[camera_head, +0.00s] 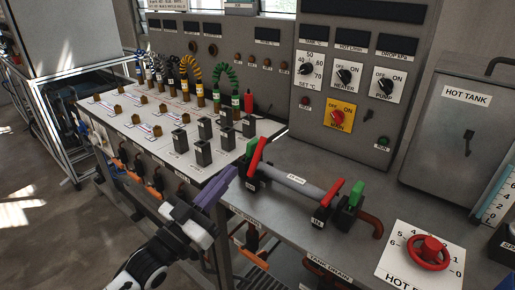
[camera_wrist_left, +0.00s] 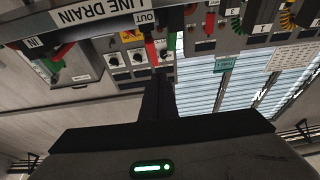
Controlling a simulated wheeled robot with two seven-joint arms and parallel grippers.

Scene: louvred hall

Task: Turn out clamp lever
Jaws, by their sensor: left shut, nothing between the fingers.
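The out clamp is a black block with a red lever (camera_head: 257,157) and a green part (camera_head: 252,146), at the left end of a grey pipe (camera_head: 292,182). In the left wrist view its OUT label (camera_wrist_left: 147,17) and red lever (camera_wrist_left: 152,50) show upside down. The in clamp has a similar red lever (camera_head: 333,192) at the pipe's right end. My left gripper (camera_head: 231,173) is shut and empty, its purple fingers just left of the out clamp's red lever. In the left wrist view the dark fingers (camera_wrist_left: 158,84) point at that lever; contact cannot be told.
A bench with black switch blocks (camera_head: 203,152) and looped hoses (camera_head: 191,70) stands left of the clamp. A control panel (camera_head: 345,95) rises behind. A red handwheel (camera_head: 430,252) and the hot tank (camera_head: 463,130) stand at right.

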